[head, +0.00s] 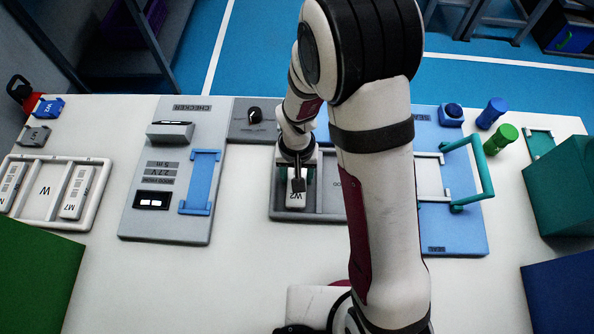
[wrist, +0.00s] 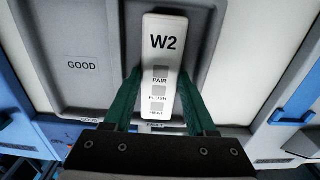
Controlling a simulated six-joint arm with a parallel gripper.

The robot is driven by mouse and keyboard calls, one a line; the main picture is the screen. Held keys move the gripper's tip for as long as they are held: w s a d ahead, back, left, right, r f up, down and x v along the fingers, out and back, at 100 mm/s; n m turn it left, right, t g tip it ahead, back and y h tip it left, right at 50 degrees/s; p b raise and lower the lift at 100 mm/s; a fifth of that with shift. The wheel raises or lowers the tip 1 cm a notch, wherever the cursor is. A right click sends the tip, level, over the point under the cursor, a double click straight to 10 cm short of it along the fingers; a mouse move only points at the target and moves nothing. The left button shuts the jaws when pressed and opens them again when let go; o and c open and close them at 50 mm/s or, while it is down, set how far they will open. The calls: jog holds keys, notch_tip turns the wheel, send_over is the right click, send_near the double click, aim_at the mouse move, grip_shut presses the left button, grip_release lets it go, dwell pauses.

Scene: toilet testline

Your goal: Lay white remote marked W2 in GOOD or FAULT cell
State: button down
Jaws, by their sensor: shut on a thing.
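The white remote marked W2 (wrist: 161,65) is upright in the wrist view, between the green fingers of my gripper (wrist: 160,105). My gripper is shut on it. In the head view the remote (head: 296,201) is over the left cell of the grey two-cell tray (head: 308,216). The wrist view shows the GOOD cell (wrist: 85,40) to the left of the remote, and a label reading FAULT, partly covered, below it. I cannot tell whether the remote touches the cell floor. My arm hides much of the tray's right side in the head view.
The checker panel (head: 128,220) with its blue clip (head: 199,182) lies left of the tray. A white W tray (head: 75,222) with other remotes is farther left. A blue sealing panel (head: 465,235) with a teal handle (head: 486,175) is on the right.

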jog(key=c, duration=0.5)
grip_release()
jog(key=shift+f, duration=0.15)
notch_tip(320, 180, up, 12)
jog(key=s+d+r+m+y, duration=0.1)
jog(key=s+d+r, duration=0.3)
jog(key=s, duration=0.5)
jog(key=s+d+r+m, duration=0.4)
jog(key=s, duration=0.4)
jog(key=shift+s+d+r+m+y, duration=0.2)
jog(key=shift+s+r+m+y, duration=0.1)
jog(key=shift+s+r+y, duration=0.1)
